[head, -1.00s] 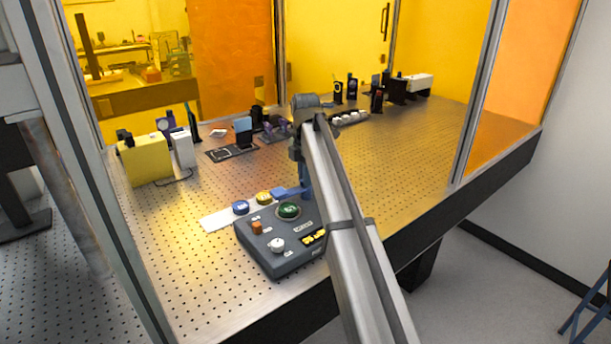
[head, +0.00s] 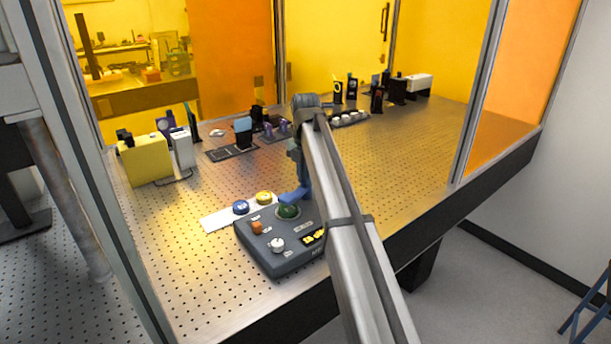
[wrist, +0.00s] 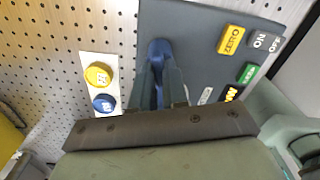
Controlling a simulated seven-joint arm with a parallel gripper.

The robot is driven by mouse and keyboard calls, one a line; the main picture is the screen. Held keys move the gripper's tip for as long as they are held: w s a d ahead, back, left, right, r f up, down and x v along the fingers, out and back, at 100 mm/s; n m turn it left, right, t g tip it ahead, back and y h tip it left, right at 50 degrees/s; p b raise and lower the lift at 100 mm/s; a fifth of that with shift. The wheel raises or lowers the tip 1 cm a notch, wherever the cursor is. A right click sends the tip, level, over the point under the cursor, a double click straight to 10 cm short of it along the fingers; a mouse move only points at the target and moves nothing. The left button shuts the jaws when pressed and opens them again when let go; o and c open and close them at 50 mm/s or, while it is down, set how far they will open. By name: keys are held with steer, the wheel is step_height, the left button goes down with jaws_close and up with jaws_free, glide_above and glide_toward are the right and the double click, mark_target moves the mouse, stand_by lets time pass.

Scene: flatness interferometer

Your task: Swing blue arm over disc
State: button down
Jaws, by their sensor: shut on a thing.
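The blue arm (head: 294,195) reaches over the rear part of a green disc (head: 288,211) on the grey control box. In the wrist view, its rounded blue end (wrist: 160,47) shows between and beyond my fingertips. My gripper (wrist: 160,70) is shut on the blue arm, with its fingers pointing down toward the box. The disc cannot be made out in the wrist view, where the fingers and blue arm block that part. My own arm link hides part of the gripper in the head view.
Optical parts, including a yellow block (head: 146,161), stand farther back; the perforated table's middle is clear.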

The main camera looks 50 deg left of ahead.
stand_by(0.3)
steer(key=c, duration=1.1)
jaws_free()
steer(key=shift+c, duration=0.2)
step_height(320, 180, up, 14)
steer(key=shift+f, duration=0.1)
